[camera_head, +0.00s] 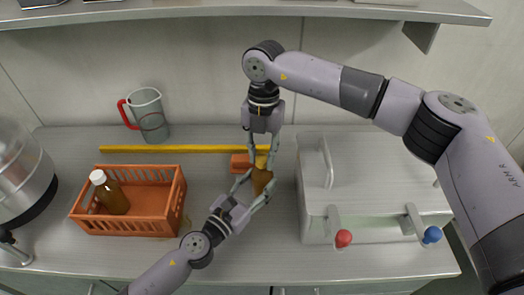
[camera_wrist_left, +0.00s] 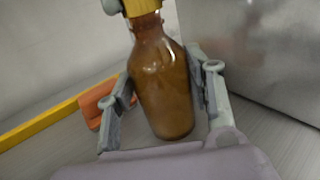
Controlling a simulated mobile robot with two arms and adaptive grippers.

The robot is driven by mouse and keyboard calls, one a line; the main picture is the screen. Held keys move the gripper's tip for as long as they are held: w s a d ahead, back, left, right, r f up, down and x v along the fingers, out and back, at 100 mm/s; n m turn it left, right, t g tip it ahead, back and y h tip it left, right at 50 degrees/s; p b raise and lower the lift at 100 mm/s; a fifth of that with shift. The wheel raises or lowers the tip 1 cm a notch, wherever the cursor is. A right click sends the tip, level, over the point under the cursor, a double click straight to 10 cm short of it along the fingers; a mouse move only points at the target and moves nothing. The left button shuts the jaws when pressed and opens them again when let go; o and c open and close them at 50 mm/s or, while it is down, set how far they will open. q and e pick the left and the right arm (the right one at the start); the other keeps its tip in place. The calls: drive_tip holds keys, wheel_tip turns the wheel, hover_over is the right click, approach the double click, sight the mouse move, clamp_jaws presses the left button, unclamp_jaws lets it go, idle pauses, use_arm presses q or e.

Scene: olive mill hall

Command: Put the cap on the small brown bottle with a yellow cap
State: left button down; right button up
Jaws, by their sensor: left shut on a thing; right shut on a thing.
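The small brown bottle (camera_head: 261,181) stands roughly upright between the fingers of my left gripper (camera_head: 252,193), which is shut on it. In the left wrist view the bottle (camera_wrist_left: 165,88) shows between both fingers of the left gripper (camera_wrist_left: 160,105). The yellow cap (camera_head: 262,161) is at the top of the bottle, between the fingers of my right gripper (camera_head: 264,158), which is shut on it from above. In the left wrist view the cap (camera_wrist_left: 142,7) sits over the bottle neck, cut off by the picture edge. I cannot tell whether it is screwed down.
An orange block (camera_head: 239,164) lies just behind the bottle, near a long yellow bar (camera_head: 180,149). An orange crate (camera_head: 150,222) holds a white-capped brown bottle (camera_head: 112,195). A jug (camera_head: 149,115) stands behind. A grey box-shaped unit (camera_head: 360,185) is close on the right.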

drive_tip(key=shift+f, duration=0.2)
drive_tip(key=m, duration=0.3)
drive_tip(key=shift+m, duration=0.4)
drive_tip(key=m+y, duration=0.1)
drive_tip(key=m, duration=0.4)
drive_tip(key=shift+m+t, duration=0.3)
drive_tip(key=shift+m, duration=0.1)
drive_tip(key=m, duration=0.3)
drive_tip(key=m+t, duration=0.1)
drive_tip(key=m, duration=0.3)
drive_tip(key=shift+s, duration=0.1)
drive_tip(key=o, duration=0.7)
